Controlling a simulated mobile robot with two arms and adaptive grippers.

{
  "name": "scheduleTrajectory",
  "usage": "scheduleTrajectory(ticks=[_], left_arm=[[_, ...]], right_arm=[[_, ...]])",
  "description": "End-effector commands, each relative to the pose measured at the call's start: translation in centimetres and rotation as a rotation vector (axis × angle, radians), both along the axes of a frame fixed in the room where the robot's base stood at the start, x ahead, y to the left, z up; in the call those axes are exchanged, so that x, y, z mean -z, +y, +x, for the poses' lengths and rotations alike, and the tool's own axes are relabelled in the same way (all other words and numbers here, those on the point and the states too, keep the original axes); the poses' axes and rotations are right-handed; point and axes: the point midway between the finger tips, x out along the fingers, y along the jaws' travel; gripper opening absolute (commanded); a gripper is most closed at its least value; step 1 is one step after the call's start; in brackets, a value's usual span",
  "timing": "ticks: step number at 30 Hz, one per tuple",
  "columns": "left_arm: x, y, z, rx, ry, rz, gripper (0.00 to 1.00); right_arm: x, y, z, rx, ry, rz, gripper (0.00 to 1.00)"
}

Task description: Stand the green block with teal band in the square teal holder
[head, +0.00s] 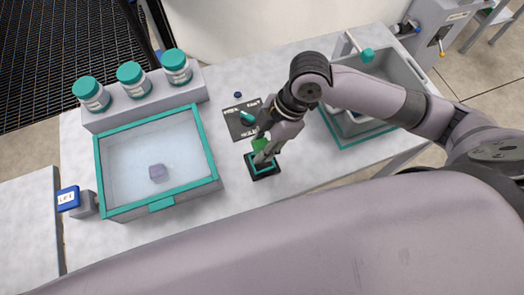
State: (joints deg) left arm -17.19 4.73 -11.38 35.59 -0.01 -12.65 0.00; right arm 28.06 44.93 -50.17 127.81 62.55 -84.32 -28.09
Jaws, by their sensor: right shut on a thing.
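The green block (259,145) is held in my right gripper (265,155), which is shut on it. The gripper fingers cover part of the block, and I cannot make out its teal band. The block is directly over the square teal holder (264,174), a dark square base with a teal outline on the table. I cannot tell whether the block's lower end is inside the holder or just above it. My left gripper is not in view.
A dark marked plate (238,127) lies behind the holder. A grey bin (400,72) stands right, under my arm.

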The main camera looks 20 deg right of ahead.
Motion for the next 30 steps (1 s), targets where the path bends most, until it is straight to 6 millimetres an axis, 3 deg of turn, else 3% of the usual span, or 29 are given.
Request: scheduleTrajectory(ticks=[12, 30], left_arm=[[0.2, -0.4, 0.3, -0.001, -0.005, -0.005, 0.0], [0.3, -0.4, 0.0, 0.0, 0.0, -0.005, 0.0]], right_arm=[[4.5, 0.0, -0.1, 0.001, 0.001, 0.001, 0.02], [5.6, 0.0, 0.0, -0.001, 0.0, 0.0, 0.02]])
